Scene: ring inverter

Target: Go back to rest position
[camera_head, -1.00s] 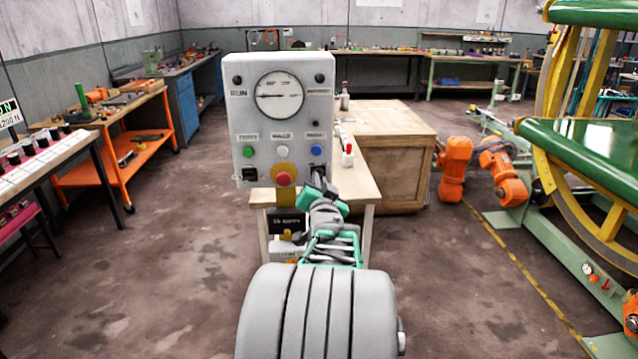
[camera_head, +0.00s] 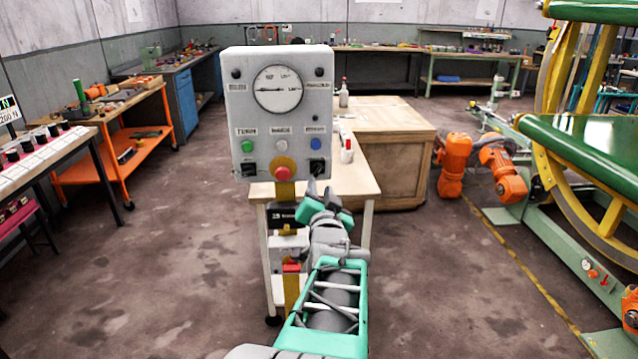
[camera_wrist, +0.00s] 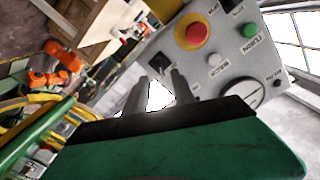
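The grey control panel (camera_head: 257,122) stands upright in the middle of the head view. It has a round dial, green, white and blue buttons, a red mushroom button (camera_head: 282,173) on a yellow base, and black switches at both lower corners. My gripper (camera_head: 321,190) is just below the panel's lower right corner in the picture. The wrist view shows the gripper's two grey fingers (camera_wrist: 160,92) apart, with a bright gap and nothing held between them. The panel (camera_wrist: 236,66) fills the upper right there, tilted, with its red button (camera_wrist: 195,34) beyond the fingers.
A pale table (camera_head: 357,178) and a wooden crate (camera_head: 395,165) stand behind the panel. An orange trolley (camera_head: 110,165) is at left. Orange motors (camera_head: 453,165) and a green and yellow machine (camera_head: 590,255) are at right. Floor is open on both sides of my arm.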

